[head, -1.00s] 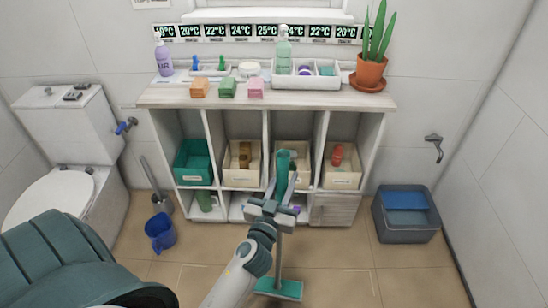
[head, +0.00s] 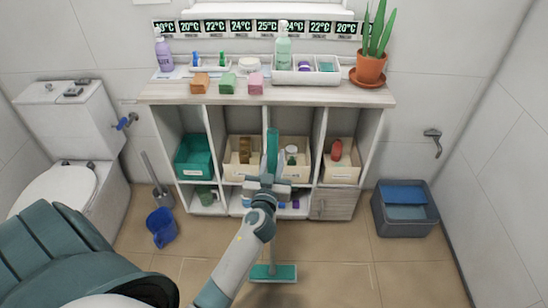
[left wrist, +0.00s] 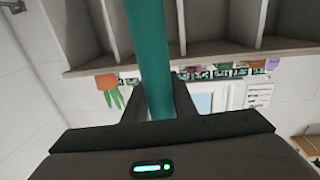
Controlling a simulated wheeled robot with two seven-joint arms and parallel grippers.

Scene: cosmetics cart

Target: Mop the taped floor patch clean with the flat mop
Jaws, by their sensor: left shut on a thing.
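The flat mop has a teal, flat head (head: 285,273) resting on the tan floor in front of the shelf unit. Its teal handle (head: 272,150) stands nearly upright. My left gripper (head: 268,183) is shut on the handle; the left wrist view shows the handle between both fingers (left wrist: 160,95). Faint pale lines on the floor (head: 372,275) may be the tape of the patch. The mop head lies between the left and right lines. My forearm hides part of the floor left of the head, and no clear dirt shows. My right gripper is out of view.
A white shelf unit (head: 265,95) with bins and bottles stands behind the mop. A grey tub (head: 405,225) with blue inside is at the right. A blue bucket (head: 161,228) and toilet brush (head: 160,195) stand left, beside the toilet (head: 60,190). Floor right of the mop is clear.

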